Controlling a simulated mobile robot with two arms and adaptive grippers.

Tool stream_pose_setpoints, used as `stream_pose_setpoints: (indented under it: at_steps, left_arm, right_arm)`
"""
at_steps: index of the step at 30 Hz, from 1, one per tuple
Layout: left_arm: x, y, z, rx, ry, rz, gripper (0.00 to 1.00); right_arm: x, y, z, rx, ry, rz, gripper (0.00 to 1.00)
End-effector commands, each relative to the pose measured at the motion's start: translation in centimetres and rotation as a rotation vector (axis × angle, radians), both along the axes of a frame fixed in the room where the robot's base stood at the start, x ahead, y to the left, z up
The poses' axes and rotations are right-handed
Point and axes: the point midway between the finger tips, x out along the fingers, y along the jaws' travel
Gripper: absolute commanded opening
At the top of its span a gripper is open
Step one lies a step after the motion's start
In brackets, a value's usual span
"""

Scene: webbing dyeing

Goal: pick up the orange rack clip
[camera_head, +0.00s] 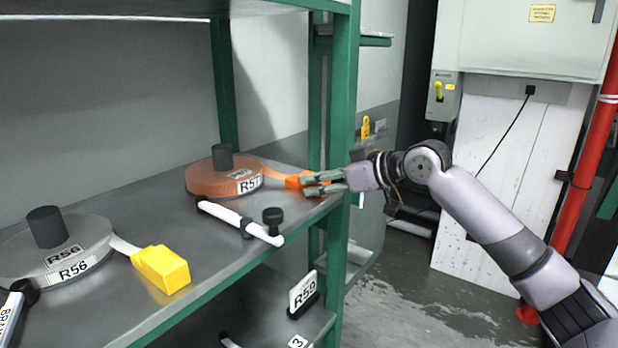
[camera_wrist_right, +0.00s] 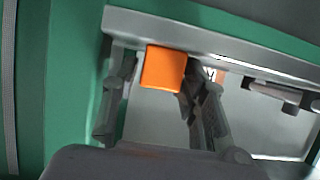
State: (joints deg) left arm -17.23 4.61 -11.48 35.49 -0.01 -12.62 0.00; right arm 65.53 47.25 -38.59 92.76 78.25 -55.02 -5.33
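The orange rack clip (camera_head: 292,182) lies on the shelf at the right end of the strap from the orange webbing roll (camera_head: 222,182), next to the green post. In the right wrist view the clip (camera_wrist_right: 163,67) shows as an orange block between the two fingers, closer to the right-hand finger. My right gripper (camera_head: 309,184) reaches in from the right, at the clip. Its fingers are apart, with a gap visible between the clip and the left-hand finger. Part of the clip is hidden behind the fingers in the head view. My left gripper is not in view.
A green rack post (camera_head: 341,100) stands close behind my right gripper. A white bar with a black knob (camera_head: 272,217) lies in front of the orange roll. A grey roll (camera_head: 62,255) with a yellow clip (camera_head: 161,269) sits at left. A lower shelf holds an R59 tag (camera_head: 303,291).

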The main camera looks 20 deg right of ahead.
Motion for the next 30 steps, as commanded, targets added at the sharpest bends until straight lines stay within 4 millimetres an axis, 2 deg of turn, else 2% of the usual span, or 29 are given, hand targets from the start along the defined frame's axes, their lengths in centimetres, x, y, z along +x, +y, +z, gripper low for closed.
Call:
stream_pose_setpoints:
  at_steps: [6, 23, 30]
  left_arm:
    - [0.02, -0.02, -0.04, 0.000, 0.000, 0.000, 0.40]
    - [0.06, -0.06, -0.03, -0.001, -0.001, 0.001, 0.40]
    - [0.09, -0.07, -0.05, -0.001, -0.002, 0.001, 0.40]
  right_arm:
    - [0.05, -0.02, -0.11, -0.001, 0.001, -0.001, 0.39]
    - [0.03, -0.04, -0.09, -0.001, 0.001, -0.001, 0.02]
    - [0.04, -0.05, -0.02, 0.000, 0.000, -0.001, 0.01]
